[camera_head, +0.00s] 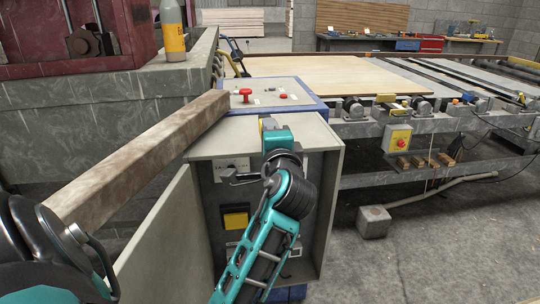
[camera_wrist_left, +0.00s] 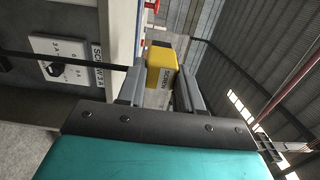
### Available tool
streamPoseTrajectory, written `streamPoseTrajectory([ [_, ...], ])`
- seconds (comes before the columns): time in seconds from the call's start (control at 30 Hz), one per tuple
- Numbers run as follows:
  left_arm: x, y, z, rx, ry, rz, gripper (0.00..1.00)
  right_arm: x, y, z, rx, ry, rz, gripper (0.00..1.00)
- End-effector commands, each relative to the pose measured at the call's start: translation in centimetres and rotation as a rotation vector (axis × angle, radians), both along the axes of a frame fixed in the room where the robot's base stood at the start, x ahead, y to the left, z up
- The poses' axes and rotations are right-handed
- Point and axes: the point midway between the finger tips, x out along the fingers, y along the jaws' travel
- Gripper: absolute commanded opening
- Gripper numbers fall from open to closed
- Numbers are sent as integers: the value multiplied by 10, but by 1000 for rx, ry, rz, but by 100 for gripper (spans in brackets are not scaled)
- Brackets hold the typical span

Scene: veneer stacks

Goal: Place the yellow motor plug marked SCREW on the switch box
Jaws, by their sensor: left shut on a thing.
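The yellow motor plug (camera_wrist_left: 162,66), marked SCREW, is held between the two fingers of my left gripper (camera_wrist_left: 160,88) in the left wrist view. In the head view my left gripper (camera_head: 269,126) is over the top front part of the grey switch box (camera_head: 212,150). I cannot tell whether the plug touches the box top. The box's door stands open to the left. Inside are a white switch plate (camera_head: 231,168) and a yellow square part (camera_head: 235,218). My right gripper is not in view.
A blue-edged panel with a red button (camera_head: 245,94) lies behind the box top. A wooden beam (camera_head: 140,155) runs in from the left, ending close to the box. A roller line with a veneer sheet (camera_head: 325,78) stands behind right. Floor at right is mostly clear.

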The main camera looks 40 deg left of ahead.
Motion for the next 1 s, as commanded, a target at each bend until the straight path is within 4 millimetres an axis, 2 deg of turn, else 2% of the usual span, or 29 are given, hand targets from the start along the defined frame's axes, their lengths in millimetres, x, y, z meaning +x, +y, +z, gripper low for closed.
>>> streamPoseTrajectory([
  [0.1,0,0,-23,2,7,-1,0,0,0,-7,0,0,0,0],
  [0.2,0,0,-35,2,5,-1,0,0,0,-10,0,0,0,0],
  [0.67,0,0,-43,0,2,-1,0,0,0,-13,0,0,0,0],
  [0.7,0,0,-43,0,2,-1,37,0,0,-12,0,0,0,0],
  [0.93,0,0,-42,0,3,-1,59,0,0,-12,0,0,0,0],
  [1.0,0,0,-42,0,3,-1,61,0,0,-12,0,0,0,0],
])
